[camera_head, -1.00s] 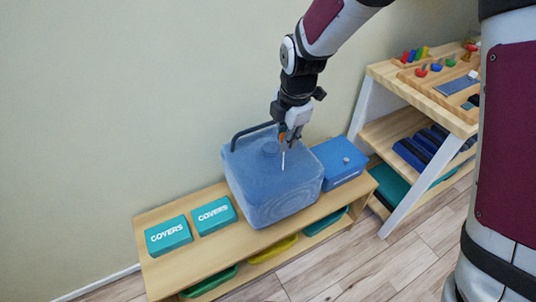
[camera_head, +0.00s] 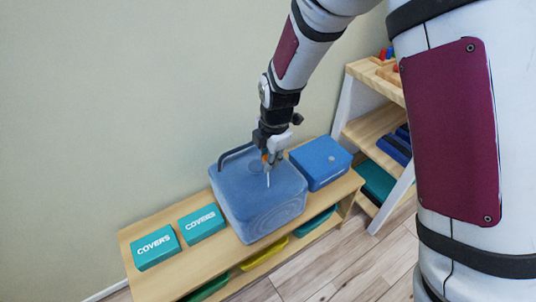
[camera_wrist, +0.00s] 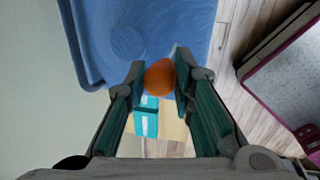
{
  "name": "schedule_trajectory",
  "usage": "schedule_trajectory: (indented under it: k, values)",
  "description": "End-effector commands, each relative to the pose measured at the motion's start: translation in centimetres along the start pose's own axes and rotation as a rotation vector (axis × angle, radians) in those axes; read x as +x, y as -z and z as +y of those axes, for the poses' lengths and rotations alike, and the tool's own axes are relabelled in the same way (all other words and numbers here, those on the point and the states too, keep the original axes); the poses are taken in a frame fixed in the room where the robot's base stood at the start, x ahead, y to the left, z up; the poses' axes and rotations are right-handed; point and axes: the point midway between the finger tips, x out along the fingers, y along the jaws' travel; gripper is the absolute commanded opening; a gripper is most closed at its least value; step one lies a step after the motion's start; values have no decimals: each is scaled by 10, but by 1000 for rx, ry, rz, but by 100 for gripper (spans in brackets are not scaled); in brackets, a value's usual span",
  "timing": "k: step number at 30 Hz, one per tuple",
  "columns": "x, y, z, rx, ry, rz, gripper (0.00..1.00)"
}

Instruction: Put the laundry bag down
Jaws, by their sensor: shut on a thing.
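The laundry bag (camera_head: 262,207) is a blue, soft-edged, box-like bag with a dark handle at its back left. It is upright over the middle of a low wooden bench (camera_head: 165,215). I cannot tell for sure whether its base touches the bench. My gripper (camera_head: 268,160) is above the bag's top, pointing down. In the wrist view my gripper (camera_wrist: 160,80) is shut on an orange knob (camera_wrist: 159,77), with the blue bag (camera_wrist: 165,25) beyond it. A thin white cord runs from the gripper down to the bag's top. The bag hides the bench under it.
Two teal COVERS boxes (camera_head: 156,247) (camera_head: 202,223) stand left of the bag, and a blue box (camera_head: 321,163) close on its right. Coloured trays sit on the bench's lower shelf. A wooden shelf unit (camera_head: 375,130) stands at the right. The wall is close behind.

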Motion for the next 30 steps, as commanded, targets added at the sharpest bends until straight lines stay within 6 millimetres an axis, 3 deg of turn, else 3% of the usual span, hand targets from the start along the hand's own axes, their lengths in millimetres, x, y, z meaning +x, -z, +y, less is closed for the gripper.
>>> schedule_trajectory:
  k: [1,3,14,17,30]
  values:
    - [2,0,-2,1,6,1,30]
    - [1,0,-2,1,5,1,43]
    - [-4,0,0,0,2,1,43]
    - [-15,0,0,0,0,1,43]
    - [-99,0,0,1,0,0,43]
